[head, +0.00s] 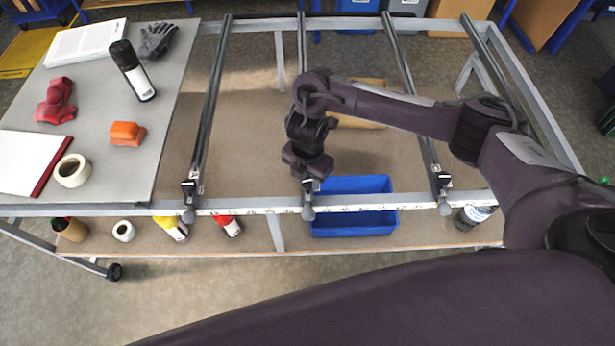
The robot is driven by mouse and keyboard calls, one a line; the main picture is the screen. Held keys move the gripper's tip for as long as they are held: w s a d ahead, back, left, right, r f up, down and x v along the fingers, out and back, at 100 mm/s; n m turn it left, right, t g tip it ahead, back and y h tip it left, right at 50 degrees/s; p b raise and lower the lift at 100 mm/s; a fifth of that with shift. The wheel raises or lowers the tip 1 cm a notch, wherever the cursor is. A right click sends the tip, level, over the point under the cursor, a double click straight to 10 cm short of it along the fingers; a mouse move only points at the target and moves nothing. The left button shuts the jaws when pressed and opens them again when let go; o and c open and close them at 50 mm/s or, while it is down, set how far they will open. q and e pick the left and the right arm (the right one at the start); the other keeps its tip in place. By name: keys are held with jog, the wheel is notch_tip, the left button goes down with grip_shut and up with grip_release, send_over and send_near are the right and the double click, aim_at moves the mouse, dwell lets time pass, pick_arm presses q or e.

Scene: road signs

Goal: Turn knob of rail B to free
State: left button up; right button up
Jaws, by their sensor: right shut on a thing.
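Several dark rails run from the back to the front of a grey metal frame table, each of three with a knob at its front end. My left gripper is not in view.
Below the front bar stand a blue bin (354,220) and several bottles.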

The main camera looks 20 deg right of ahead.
jog(key=n+b, duration=0.1)
jog(key=n, duration=0.3)
jog(key=shift+f, duration=0.1)
jog(key=n+b, duration=0.1)
jog(key=n, duration=0.3)
jog(key=shift+b, duration=0.4)
jog(key=n+b, duration=0.1)
jog(key=n, duration=0.3)
jog(key=shift+n+b, duration=0.3)
jog(key=shift+b, duration=0.1)
jog(key=shift+n+b, duration=0.6)
jog(key=shift+n, duration=1)
jog(key=o, duration=1)
